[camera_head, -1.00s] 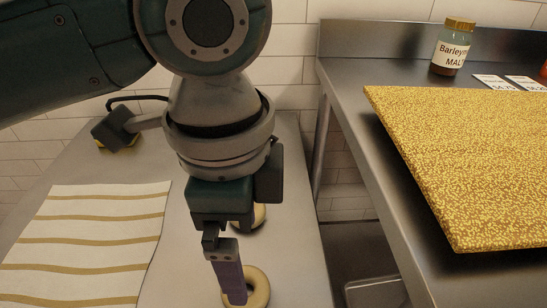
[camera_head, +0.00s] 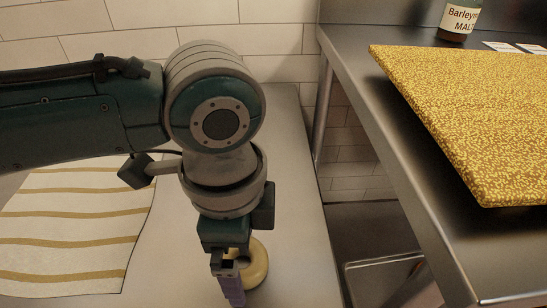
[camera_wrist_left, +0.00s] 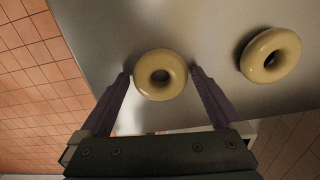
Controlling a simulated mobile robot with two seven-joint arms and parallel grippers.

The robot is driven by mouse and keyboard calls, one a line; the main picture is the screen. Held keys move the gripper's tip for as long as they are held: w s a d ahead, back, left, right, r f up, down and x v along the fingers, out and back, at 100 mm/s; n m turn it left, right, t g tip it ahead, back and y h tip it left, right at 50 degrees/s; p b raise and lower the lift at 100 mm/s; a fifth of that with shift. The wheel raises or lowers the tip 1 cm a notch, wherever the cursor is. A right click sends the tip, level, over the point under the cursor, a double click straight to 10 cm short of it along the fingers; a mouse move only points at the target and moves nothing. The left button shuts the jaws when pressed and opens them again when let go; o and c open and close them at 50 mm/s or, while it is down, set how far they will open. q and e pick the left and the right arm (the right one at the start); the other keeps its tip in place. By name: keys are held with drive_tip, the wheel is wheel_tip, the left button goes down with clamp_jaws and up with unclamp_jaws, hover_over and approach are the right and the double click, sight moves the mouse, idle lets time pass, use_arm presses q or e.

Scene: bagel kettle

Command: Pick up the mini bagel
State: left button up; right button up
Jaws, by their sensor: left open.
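Two glossy tan ring bagels show in the left wrist view. One bagel (camera_wrist_left: 160,75) sits between the open fingertips of my left gripper (camera_wrist_left: 160,76), with a finger on either side; I cannot tell whether they touch it. The other bagel (camera_wrist_left: 270,55) lies to the right, outside the fingers. In the head view one bagel (camera_head: 260,265) shows on the metal table, partly hidden behind my left gripper (camera_head: 232,298), which points down with purple fingers. The second bagel is hidden there. My right gripper is in neither view.
A white cloth with tan stripes (camera_head: 80,225) lies on the table to the left. A higher metal counter at right bears a seed-covered board (camera_head: 450,115), its corner overhanging the edge, and a labelled jar (camera_head: 459,20). Tiled walls (camera_head: 275,45) stand behind.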

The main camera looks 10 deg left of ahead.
use_arm(q)
drive_tip(key=shift+c, duration=0.2)
drive_tip(key=c, duration=1.1)
drive_tip(key=shift+r+p, duration=3.15)
drive_tip(key=shift+r, duration=6.9)
